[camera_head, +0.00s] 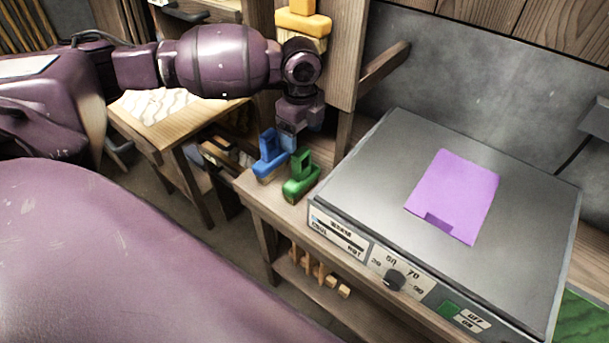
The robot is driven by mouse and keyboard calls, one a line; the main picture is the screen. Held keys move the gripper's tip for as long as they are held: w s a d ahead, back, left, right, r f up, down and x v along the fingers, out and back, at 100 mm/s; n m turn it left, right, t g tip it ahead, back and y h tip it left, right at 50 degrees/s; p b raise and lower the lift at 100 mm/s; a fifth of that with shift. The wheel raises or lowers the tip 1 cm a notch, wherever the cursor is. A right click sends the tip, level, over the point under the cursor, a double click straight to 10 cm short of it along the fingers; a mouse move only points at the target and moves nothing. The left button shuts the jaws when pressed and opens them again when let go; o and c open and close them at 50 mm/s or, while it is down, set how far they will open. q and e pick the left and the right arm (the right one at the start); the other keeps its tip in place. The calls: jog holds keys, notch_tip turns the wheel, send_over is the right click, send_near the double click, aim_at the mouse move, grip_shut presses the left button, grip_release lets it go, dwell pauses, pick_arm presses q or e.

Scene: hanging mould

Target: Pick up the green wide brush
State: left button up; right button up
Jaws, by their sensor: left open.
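The green wide brush (300,178) stands on the wooden bench, at its left end, with a green handle and a pale lower edge. A similar blue brush (268,160) stands just left of it and slightly farther back. My left gripper (290,134) points down above and behind the two brushes. It is open, and no brush is seen lifted in it. Its fingertips are small and partly merge with blue parts behind the brushes, so I cannot tell whether they touch anything. My right gripper is not in view.
A grey hot plate (400,150) with a purple sheet (455,195) on top fills the bench to the right of the brushes. A wooden post (343,50) rises behind my gripper. A yellow object (303,22) is above my wrist. A lower wooden table (170,125) stands left.

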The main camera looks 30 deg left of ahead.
aim_at(301, 151)
pick_arm(q)
notch_tip(301, 151, down, 4)
jog(key=shift+r, duration=0.1)
jog(key=shift+f, duration=0.4)
jog(key=shift+f+b, duration=0.45)
jog(key=shift+f, duration=1.9)
jog(key=c, duration=1.4)
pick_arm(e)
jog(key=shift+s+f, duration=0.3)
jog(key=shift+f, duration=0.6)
